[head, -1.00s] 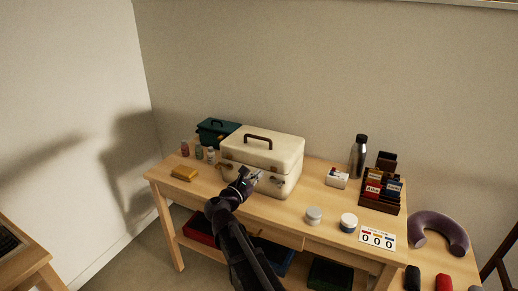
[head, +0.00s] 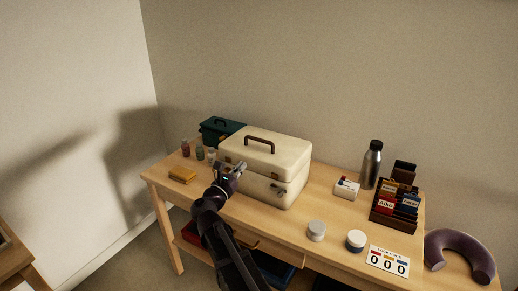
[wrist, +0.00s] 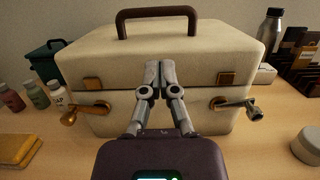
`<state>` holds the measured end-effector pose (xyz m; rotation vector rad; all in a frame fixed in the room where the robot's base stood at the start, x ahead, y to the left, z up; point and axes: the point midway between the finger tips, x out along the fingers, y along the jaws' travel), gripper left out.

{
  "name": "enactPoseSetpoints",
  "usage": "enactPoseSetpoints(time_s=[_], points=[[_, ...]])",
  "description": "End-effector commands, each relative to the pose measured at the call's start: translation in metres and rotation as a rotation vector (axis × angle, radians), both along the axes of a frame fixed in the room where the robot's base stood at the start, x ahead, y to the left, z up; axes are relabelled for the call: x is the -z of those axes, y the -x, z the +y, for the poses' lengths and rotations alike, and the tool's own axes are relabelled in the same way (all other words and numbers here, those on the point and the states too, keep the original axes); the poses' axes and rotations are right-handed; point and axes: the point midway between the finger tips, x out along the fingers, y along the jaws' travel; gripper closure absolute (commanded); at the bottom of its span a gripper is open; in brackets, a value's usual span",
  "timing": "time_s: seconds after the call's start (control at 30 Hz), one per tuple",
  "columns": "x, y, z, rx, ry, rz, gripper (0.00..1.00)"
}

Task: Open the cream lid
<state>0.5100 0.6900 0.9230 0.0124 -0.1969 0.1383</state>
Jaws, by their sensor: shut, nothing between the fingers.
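The cream case (head: 250,184) stands on the wooden table with its cream lid (head: 276,152) down; the lid also shows in the wrist view (wrist: 190,50). A brown handle (wrist: 158,14) is on the lid's top. A brass latch (wrist: 84,112) is at the left of the front and a duller metal latch (wrist: 238,106) at the right; both levers stick outward below the seam. My gripper (wrist: 159,66) is shut and empty, in front of the case between the latches, its tips around lid height. In the head view my gripper (head: 240,168) covers part of the case's front left.
Small bottles (head: 199,152), a yellow block (head: 182,175) and a dark green box (head: 218,130) are left of the case. A white box (head: 346,189), steel bottle (head: 372,164), dark organiser (head: 396,208) and two jars (head: 316,231) are to the right. Table between is clear.

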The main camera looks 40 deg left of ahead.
Motion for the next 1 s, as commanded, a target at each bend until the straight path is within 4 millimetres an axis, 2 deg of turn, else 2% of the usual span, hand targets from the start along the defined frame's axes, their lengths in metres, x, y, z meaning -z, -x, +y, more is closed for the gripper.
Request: enactPoseSetpoints(time_s=[0.27,0.47,0.67,1.0], points=[[0.0,-0.001,0.0,0.001,-0.001,0.0,1.0],[-0.002,-0.01,0.001,0.002,-0.001,0.001,1.0],[-0.007,-0.03,0.005,0.002,-0.001,0.001,1.0],[-0.016,-0.075,0.011,0.001,0.0,0.001,1.0]])
